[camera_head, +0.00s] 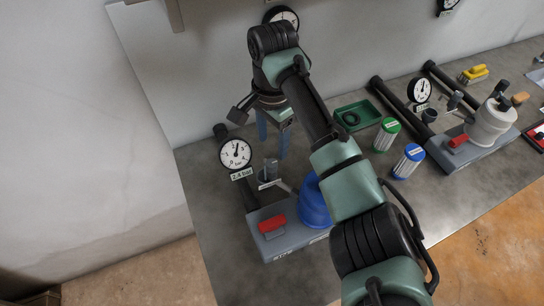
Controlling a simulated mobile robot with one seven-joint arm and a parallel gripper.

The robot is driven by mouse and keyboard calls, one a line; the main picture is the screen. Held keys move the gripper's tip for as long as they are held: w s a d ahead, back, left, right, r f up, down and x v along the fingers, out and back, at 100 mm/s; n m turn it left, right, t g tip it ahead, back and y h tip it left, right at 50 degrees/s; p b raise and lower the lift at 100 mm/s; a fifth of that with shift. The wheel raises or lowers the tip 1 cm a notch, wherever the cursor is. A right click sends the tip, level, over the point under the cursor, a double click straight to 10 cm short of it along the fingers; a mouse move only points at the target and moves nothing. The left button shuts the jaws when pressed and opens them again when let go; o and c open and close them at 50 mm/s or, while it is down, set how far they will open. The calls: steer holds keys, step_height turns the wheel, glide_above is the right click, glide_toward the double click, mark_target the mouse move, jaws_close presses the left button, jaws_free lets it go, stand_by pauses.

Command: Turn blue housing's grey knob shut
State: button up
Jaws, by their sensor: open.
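The blue housing (313,204) stands on a grey base block (300,242) near the middle of the bench; my arm hides part of its right side. A small grey knob-like cylinder (270,170) stands behind and left of it, beside a small pale tag. I cannot tell how far this knob is turned. My gripper (273,148) points down above and behind the knob, its two bluish fingers apart and empty. It appears not to touch the knob, though the gap is hard to judge.
A gauge (236,153) labelled 2.4 bar and a red handle (271,227) are close by. A green tray (357,116), green-capped (386,134) and blue-capped (408,161) cartridges and a white housing (490,122) stand to the right. The bench's front left is bare.

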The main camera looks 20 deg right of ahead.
mark_target(272, 163)
step_height(272, 163, down, 8)
steer(key=shift+r, duration=0.25)
jaws_close()
stand_by(0.3)
